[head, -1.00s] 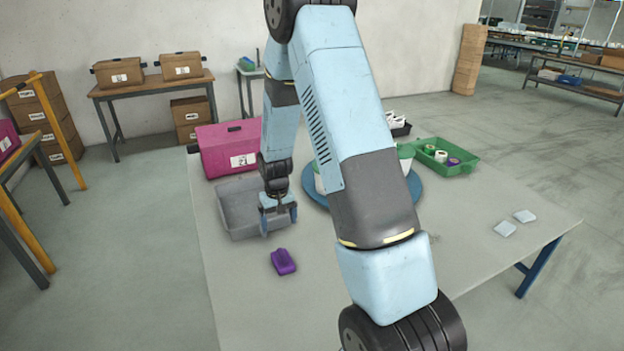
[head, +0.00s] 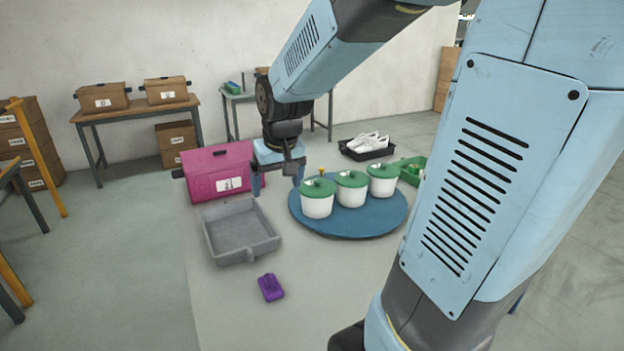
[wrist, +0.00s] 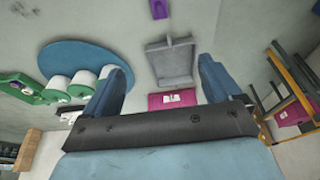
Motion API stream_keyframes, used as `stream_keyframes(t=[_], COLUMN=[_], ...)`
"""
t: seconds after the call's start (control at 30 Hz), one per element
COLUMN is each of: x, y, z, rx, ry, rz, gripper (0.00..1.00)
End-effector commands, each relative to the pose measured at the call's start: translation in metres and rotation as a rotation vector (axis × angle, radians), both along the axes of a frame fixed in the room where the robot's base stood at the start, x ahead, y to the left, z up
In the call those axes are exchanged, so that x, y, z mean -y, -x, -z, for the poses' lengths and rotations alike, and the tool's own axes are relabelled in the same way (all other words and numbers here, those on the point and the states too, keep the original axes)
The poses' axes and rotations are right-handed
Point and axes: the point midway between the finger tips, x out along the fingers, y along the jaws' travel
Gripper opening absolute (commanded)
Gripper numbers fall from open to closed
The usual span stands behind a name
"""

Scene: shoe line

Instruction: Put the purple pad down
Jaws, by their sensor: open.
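The purple pad (head: 271,287) lies flat on the table in front of the grey tray (head: 243,257). It also shows near the top of the wrist view (wrist: 159,9). My gripper (head: 278,186) is open and empty, raised above the far part of the table near the magenta box and the blue round plate. Its two blue fingers (wrist: 161,84) stand well apart in the wrist view, with nothing between them close up. The pad is clear of my gripper, and the tray looks empty.
A magenta box (head: 216,170) stands behind the tray. The blue round plate (head: 350,224) holds three white tubs with green lids (head: 351,188). A dark tray with white shoes (head: 368,146) and a green tray (head: 413,168) are farther back. Bare table surrounds the pad.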

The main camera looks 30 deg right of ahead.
Motion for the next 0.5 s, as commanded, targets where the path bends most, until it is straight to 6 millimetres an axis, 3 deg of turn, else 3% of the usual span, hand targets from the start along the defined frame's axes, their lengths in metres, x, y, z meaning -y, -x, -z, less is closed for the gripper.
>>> stream_keyframes(t=[0.2,0.5], x=[0.000,0.000], y=[0.052,0.122], z=[-0.038,-0.067], rx=[0.067,0.144], ry=[0.000,-0.001], rz=[0.000,-0.001], gripper=[0.91,0.91])
